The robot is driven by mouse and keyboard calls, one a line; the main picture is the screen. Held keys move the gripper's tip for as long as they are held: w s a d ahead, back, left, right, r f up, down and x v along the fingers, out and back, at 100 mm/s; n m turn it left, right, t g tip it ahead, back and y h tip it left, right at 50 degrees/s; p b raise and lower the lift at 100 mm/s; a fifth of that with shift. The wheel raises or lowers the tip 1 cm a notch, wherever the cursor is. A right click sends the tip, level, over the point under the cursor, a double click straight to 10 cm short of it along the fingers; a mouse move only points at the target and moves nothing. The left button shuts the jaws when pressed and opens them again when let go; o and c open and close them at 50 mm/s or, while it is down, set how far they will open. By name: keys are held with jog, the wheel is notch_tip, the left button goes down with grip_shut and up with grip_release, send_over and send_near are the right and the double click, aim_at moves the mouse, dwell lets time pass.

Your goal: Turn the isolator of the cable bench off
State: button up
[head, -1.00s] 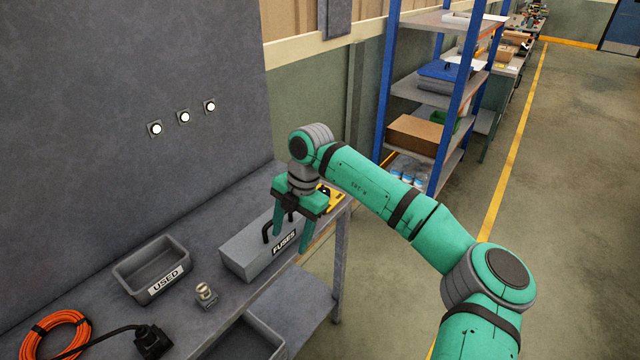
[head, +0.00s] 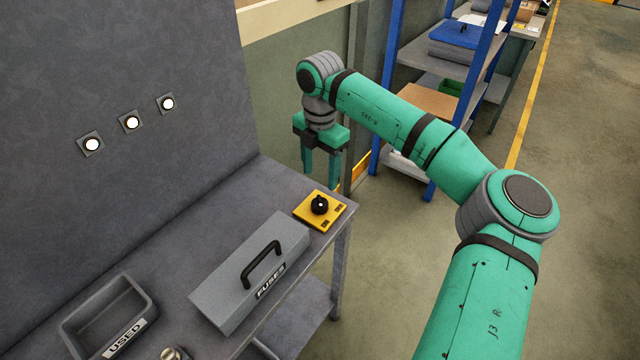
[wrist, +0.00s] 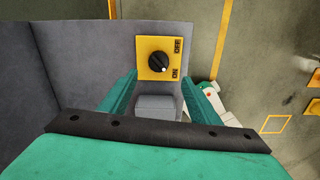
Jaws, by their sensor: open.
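The isolator is a yellow plate (head: 334,220) with a black rotary knob (head: 319,205), on the far right corner of the bench top. In the wrist view the knob (wrist: 158,61) has a white mark pointing lower right, toward the printed ON. OFF is printed at the plate's upper right. My gripper (head: 321,182) is open and empty, fingers pointing down, and appears above and behind the isolator in the head view. In the wrist view the plate shows just ahead of the open fingers (wrist: 160,78), with no contact seen.
A grey FUSES box (head: 235,290) with a raised black handle stands beside the isolator. A grey USED tray (head: 75,325) is further left. The grey back panel (head: 150,60) carries several round white lights. Blue-posted shelving (head: 440,70) stands beyond the bench; the floor at right is open.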

aim_at(320, 200)
jog(key=f, duration=0.9)
jog(key=shift+w+a+f, duration=0.15)
jog(key=shift+w+a, duration=0.1)
jog(key=shift+a, duration=0.05)
jog(key=shift+f, duration=0.4)
jog(key=shift+s+d+f, duration=0.15)
jog(key=shift+d+f, duration=0.15)
jog(key=shift+c, duration=0.4)
jog(key=shift+a, duration=0.1)
jog(key=c, duration=1)
